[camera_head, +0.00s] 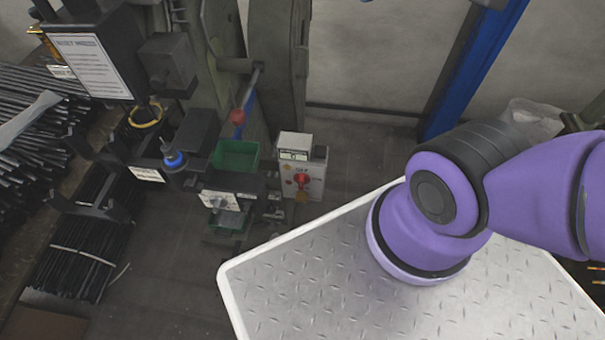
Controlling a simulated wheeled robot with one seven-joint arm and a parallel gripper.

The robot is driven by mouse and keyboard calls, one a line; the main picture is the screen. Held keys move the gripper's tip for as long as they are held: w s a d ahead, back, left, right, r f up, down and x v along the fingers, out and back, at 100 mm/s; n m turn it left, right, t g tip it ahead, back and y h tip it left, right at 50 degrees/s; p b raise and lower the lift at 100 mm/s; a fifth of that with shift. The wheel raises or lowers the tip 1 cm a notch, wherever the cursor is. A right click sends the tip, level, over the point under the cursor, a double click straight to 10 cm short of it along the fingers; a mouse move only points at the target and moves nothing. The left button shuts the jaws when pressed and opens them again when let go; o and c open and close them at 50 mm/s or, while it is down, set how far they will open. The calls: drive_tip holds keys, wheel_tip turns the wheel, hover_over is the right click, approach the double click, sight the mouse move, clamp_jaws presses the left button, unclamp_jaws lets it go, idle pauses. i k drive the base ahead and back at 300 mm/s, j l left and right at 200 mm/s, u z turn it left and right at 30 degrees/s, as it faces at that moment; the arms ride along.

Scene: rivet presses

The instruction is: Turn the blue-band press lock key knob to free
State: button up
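A dark green press (275,65) stands at the back, with a lever ending in a red ball (237,116). A strip of blue shows by the lever. A light grey control box (303,165) is beside the press, with a red knob (302,180) on its front and yellow below it. A second, pale plate (222,201) with a grey knob-like part is at the front of the press. I cannot tell which is the lock key knob, or its setting. My purple arm enters from the right; my gripper is not in view.
A green bin (236,156) sits below the lever. A blue-topped bottle (174,159) and a yellow ring (146,115) are to the left. Bundles of dark rods (75,245) fill the left side. A blue post (470,75) stands behind. Floor shows right of the control box.

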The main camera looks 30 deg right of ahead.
sight(301, 197)
drive_tip(key=k+l+u, duration=0.3)
drive_tip(key=k, duration=0.15)
drive_tip(key=k+l+u, duration=0.1)
drive_tip(key=k+u, duration=0.25)
drive_tip(key=k, duration=0.15)
